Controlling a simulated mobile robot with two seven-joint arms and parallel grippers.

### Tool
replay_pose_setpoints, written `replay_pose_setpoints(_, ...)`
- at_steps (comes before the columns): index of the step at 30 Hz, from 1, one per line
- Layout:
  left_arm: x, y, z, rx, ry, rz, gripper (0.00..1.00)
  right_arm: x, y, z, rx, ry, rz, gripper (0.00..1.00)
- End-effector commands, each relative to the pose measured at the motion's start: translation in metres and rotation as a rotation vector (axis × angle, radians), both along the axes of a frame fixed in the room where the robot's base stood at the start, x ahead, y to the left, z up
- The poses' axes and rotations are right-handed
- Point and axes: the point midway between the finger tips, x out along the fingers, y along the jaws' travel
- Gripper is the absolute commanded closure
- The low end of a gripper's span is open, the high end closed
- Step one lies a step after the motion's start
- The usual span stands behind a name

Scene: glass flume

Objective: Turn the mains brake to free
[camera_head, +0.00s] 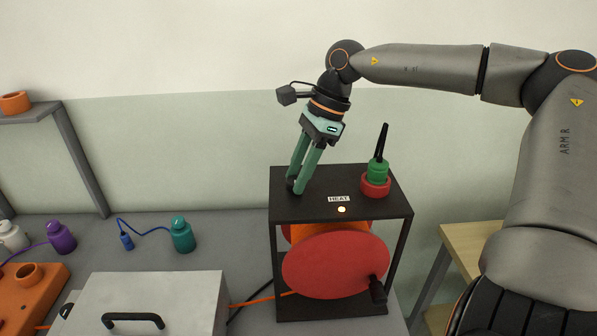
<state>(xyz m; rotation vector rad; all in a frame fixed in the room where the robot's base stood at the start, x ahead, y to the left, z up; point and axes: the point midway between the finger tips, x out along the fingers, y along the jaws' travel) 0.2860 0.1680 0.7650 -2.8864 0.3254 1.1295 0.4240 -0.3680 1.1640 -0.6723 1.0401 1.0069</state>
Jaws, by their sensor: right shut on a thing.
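A black frame stand (346,209) stands on the grey bench and holds a big red disc (336,265) with a black crank handle (377,289). My right gripper (297,187) reaches down to the left side of the stand's top. Its green fingers are shut on a small dark knob (290,184), mostly hidden by the fingertips. To the right on the top stands a black lever (382,142) in a green collar on a red ring, nearly upright. No brake label is readable, so I cannot tell which part is the mains brake. My left gripper is out of view.
A HEAT label (339,199) and a lit lamp (342,209) are on the top plate. A grey box (195,292) with a black handle stands at front left. Teal (182,236) and purple (61,238) bottles are behind. Cables run beside the stand.

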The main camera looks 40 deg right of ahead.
Motion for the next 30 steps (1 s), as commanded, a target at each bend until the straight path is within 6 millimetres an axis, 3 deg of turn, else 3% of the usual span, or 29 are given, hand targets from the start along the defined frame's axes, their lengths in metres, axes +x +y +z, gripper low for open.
replay_pose_setpoints(2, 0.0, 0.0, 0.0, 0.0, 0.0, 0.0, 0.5, 0.0, 0.0, 0.001, -0.002, -0.004, 0.002, 1.0)
replay_pose_setpoints(3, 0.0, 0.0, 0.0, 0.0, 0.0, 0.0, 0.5, 0.0, 0.0, 0.001, -0.002, -0.004, 0.002, 0.56)
replay_pose_setpoints(10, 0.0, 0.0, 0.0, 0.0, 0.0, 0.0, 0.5, 0.0, 0.0, 0.001, -0.001, -0.002, 0.0, 0.3)
replay_pose_setpoints(20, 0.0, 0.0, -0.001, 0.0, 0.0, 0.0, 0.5, 0.0, -0.002, 0.004, 0.0, -0.003, -0.001, 0.29)
replay_pose_setpoints(23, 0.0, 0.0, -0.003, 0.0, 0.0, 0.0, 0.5, -0.001, -0.005, 0.015, -0.001, -0.005, -0.002, 0.29)
replay_pose_setpoints(30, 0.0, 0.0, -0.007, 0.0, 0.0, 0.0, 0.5, -0.009, -0.024, 0.063, -0.002, -0.006, -0.003, 0.29)
